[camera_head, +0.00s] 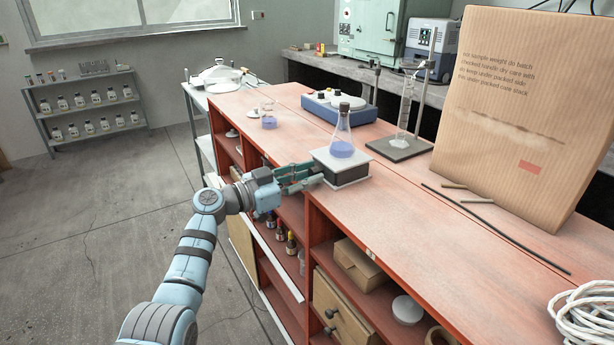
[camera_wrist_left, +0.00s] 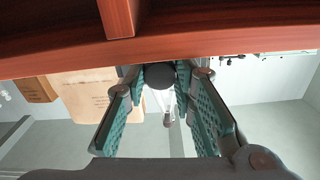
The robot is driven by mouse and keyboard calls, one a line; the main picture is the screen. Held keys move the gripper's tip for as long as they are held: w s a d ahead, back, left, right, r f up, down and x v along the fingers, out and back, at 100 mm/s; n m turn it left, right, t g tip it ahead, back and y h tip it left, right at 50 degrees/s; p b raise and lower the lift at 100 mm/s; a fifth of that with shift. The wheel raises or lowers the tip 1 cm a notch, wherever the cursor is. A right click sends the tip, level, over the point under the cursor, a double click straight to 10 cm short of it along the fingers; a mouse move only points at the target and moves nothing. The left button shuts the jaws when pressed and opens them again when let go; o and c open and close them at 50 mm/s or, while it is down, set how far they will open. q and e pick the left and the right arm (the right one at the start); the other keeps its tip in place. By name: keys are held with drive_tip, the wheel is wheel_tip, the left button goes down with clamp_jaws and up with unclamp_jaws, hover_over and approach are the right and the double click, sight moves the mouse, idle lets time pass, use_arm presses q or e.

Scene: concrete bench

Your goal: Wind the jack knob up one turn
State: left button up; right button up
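The lab jack (camera_head: 342,166) is a low block with a grey top plate near the bench's left edge. A flask with blue liquid (camera_head: 342,148) stands upright on it. My left gripper (camera_head: 318,173) reaches the jack's left side from the aisle. In the left wrist view, the round dark knob (camera_wrist_left: 159,75) sits between the tips of the teal finger pads (camera_wrist_left: 160,82). The pads flank it on both sides with no clear gap, so the fingers look closed on it. In the head view, the fingers hide the knob. My right gripper is out of view.
A blue-grey instrument (camera_head: 340,107), a beaker (camera_head: 268,117) and a stand with a cylinder (camera_head: 401,143) are on the bench behind. A large cardboard package (camera_head: 530,110) stands at right. Dark rods (camera_head: 500,232) and a white cable coil (camera_head: 588,312) lie nearer. Open shelves are below.

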use_arm(q)
clamp_jaws()
drive_tip(key=m+p, duration=0.2)
drive_tip(key=p, duration=0.1)
drive_tip(key=shift+r, duration=0.15)
drive_tip(key=shift+m, duration=0.4)
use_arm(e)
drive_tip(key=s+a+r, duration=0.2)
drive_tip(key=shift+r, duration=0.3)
use_arm(q)
drive_tip(key=o, duration=0.7)
unclamp_jaws()
drive_tip(key=shift+o, duration=0.6)
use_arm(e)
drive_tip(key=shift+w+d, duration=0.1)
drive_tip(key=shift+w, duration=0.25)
use_arm(q)
drive_tip(key=shift+a, duration=0.1)
drive_tip(key=v, duration=1.2)
